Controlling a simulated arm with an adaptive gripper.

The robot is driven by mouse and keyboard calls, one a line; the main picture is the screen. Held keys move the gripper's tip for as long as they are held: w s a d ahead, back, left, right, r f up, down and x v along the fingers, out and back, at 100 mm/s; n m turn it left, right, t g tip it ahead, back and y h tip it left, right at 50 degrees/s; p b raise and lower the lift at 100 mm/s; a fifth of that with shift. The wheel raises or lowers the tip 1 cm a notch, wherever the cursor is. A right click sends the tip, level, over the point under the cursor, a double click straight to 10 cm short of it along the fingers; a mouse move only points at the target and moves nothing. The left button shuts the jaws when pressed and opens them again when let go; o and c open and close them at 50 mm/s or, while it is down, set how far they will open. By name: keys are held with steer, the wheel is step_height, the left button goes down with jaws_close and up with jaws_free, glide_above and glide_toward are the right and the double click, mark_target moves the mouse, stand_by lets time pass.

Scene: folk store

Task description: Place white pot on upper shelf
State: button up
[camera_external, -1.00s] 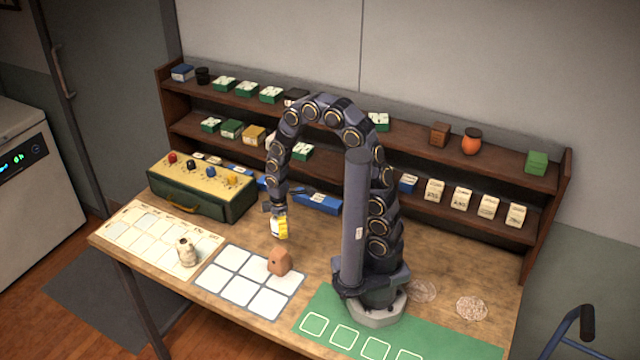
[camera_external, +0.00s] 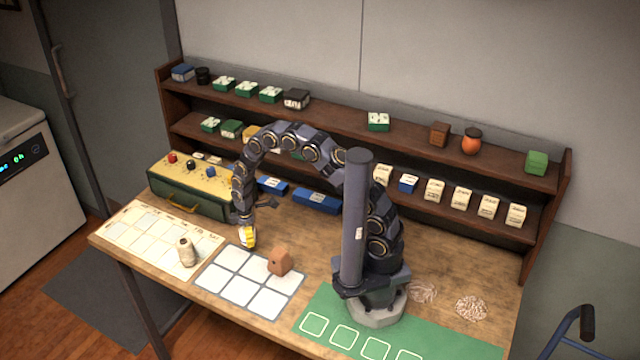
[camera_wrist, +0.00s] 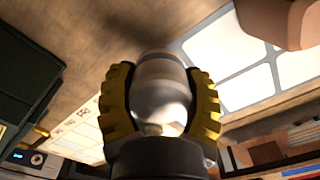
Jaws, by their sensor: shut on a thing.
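My gripper (camera_external: 248,238), with yellow fingers, is shut on a small white pot (camera_wrist: 162,90). The pot shows between both fingers in the wrist view, with its rounded body gripped at the sides. In the external view the fingers hide most of it, and it is near the back-left of the white-squared mat (camera_external: 222,293). I cannot tell whether it touches the table. The upper shelf (camera_external: 335,116) of the brown rack runs along the back, with boxes and jars on it and bare stretches between them.
A cream pot (camera_external: 187,254) stands on the left mat (camera_external: 120,244). A brown clay piece (camera_external: 279,263) stands on the squared mat, close to my gripper's right. A green case (camera_external: 190,200) with coloured knobs is behind to the left. Blue boxes (camera_external: 316,201) lie before the rack.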

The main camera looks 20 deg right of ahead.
mark_target(249, 249)
steer(key=shift+w+a+f, duration=0.2)
steer(key=shift+f, duration=1.7)
steer(key=shift+f, duration=0.15)
steer(key=o, duration=1.2)
steer(key=shift+c, duration=0.2)
step_height(249, 249, up, 12)
steer(key=shift+r, duration=0.15)
steer(key=shift+w, duration=0.1)
